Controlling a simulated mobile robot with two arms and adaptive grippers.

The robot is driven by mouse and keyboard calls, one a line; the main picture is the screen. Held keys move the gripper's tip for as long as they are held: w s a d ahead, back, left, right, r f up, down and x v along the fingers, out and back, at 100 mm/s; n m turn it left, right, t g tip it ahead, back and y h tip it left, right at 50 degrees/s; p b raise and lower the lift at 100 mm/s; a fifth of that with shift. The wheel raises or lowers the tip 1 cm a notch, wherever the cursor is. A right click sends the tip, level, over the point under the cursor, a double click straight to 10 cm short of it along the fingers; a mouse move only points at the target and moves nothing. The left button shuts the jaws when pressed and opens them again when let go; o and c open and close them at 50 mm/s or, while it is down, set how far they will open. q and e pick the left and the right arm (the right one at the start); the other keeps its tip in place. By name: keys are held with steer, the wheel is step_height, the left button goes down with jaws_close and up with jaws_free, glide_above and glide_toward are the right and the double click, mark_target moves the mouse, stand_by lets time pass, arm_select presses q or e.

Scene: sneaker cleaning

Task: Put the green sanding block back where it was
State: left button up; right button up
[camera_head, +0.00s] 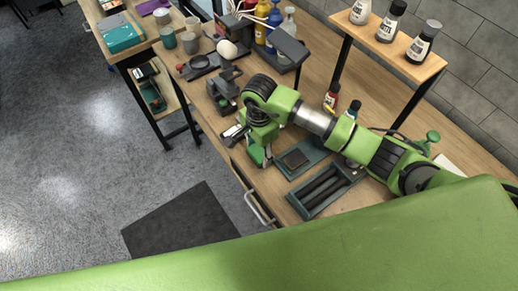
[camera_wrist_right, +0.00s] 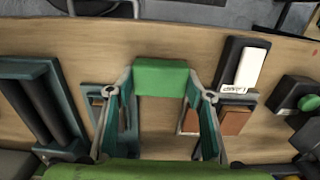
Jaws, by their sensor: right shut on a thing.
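My right gripper (camera_wrist_right: 161,80) is shut on the green sanding block (camera_wrist_right: 161,77), which sits between its fingertips in the right wrist view. In the head view, the right gripper (camera_head: 258,157) hangs over the front part of the workbench, left of a small teal tray (camera_head: 317,155) with a brown pad in it. The small tray also shows in the wrist view, partly hidden behind the left finger (camera_wrist_right: 92,92). I cannot tell how high the block is above the bench. My left gripper is not in view.
A longer tray (camera_head: 345,187) with dark bars lies nearer the camera. A dark block with a white label (camera_wrist_right: 234,50) and a brown pad (camera_wrist_right: 235,121) lie right of the gripper in the wrist view. A shelf (camera_head: 408,50) with bottles stands behind. A drawer handle (camera_head: 259,211) juts from the bench front.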

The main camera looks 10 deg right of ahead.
mark_target(259, 151)
steer(key=shift+f, duration=0.15)
steer(key=o, duration=1.2)
steer(key=shift+r, duration=0.35)
steer(key=shift+r+b, duration=1.95)
steer(key=shift+r, duration=3.9)
